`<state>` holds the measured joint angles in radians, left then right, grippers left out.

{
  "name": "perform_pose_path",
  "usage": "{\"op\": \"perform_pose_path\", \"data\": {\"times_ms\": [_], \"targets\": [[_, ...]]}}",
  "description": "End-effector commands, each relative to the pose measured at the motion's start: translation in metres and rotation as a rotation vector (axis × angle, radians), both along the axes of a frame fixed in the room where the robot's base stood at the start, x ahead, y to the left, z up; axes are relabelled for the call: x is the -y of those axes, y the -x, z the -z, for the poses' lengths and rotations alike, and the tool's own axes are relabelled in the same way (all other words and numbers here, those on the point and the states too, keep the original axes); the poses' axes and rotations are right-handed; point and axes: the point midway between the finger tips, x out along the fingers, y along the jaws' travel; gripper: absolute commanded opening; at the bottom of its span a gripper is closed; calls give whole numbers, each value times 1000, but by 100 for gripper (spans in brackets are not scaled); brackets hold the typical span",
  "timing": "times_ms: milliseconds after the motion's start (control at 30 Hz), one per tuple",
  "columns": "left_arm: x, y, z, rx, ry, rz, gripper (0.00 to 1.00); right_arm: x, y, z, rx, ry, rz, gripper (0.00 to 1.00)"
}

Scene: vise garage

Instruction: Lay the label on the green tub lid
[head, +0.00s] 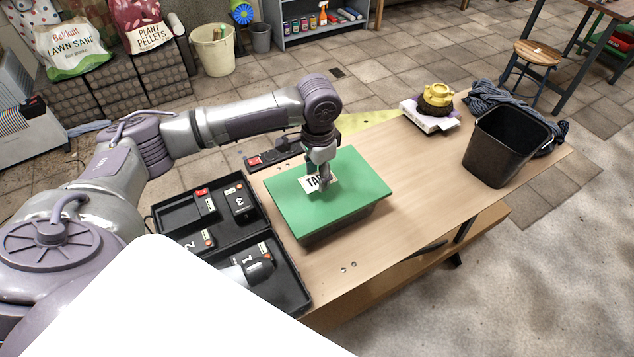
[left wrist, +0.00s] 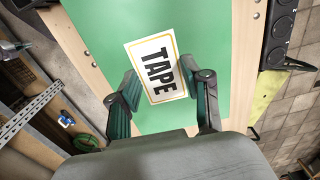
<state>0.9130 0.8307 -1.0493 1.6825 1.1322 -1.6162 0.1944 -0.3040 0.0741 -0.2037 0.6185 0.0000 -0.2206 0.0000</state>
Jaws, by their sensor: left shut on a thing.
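The green tub lid (head: 345,200) lies flat on a dark tub on the wooden bench. It fills much of the left wrist view (left wrist: 103,30). The label (head: 312,184) is a white card with a yellow border and the word TAPE, clear in the left wrist view (left wrist: 150,50). My left gripper (head: 322,183) is over the middle of the lid, shut on the label, with a finger at each side of the card (left wrist: 162,95). The label is at or just above the lid; I cannot tell whether it touches. My right gripper is not in view.
A black tray (head: 303,296) with several numbered packs stands left of the tub. The bench between is clear.

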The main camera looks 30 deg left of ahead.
Motion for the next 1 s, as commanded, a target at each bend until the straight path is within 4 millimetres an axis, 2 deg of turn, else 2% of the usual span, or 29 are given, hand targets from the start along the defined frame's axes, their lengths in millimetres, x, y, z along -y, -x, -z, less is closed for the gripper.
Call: {"op": "perform_pose_path", "data": {"times_ms": [133,400,867,1000], "targets": [[-5,-2,9,-2,0,1,37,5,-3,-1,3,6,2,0],[-6,-2,42,-1,-2,0,37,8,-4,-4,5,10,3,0],[-4,-1,50,-3,-1,2,37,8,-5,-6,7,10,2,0],[-5,0,56,-5,-2,2,33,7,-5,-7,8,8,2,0]]}}
